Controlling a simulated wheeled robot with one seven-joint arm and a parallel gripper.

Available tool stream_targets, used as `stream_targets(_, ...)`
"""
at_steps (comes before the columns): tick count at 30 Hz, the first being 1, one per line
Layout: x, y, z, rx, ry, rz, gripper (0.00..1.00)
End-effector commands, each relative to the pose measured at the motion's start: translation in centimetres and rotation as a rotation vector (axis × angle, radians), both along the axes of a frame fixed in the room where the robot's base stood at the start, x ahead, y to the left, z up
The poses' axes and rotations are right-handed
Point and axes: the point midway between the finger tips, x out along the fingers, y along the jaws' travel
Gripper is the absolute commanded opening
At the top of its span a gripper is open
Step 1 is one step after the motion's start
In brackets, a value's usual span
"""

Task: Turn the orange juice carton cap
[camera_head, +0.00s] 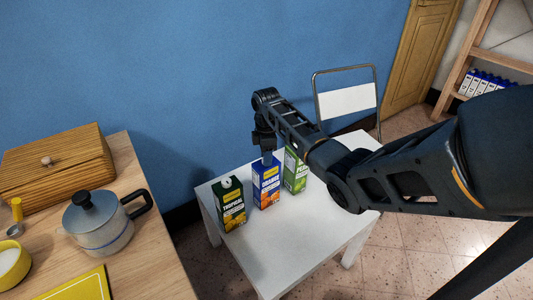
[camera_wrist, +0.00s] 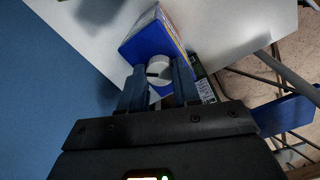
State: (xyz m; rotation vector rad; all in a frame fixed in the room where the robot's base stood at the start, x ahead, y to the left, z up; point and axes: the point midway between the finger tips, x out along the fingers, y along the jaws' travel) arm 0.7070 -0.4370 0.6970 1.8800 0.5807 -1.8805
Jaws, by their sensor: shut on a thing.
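The orange juice carton (camera_head: 266,184) is blue with orange pictures. It stands upright on the white table (camera_head: 290,245), between two other cartons. My gripper (camera_head: 267,153) reaches down over its top from above. In the wrist view the blue carton (camera_wrist: 150,38) has a round white cap (camera_wrist: 158,68) with a dark mark on it. The two fingers of my gripper (camera_wrist: 159,80) lie on either side of the cap and are shut on it. In the head view the cap is hidden behind my gripper.
A dark Tropical carton (camera_head: 229,204) stands close on the left, and a green carton (camera_head: 294,172) close on the right, partly behind my arm. A metal-framed chair (camera_head: 347,100) stands behind the table.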

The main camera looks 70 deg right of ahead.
Motion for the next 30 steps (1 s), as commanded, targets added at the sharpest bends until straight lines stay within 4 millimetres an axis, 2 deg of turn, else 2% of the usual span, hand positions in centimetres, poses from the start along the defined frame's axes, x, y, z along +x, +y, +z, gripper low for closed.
stream_targets(30, 0.06, 0.13, 0.18, 0.0, 0.001, -0.949, 0.01)
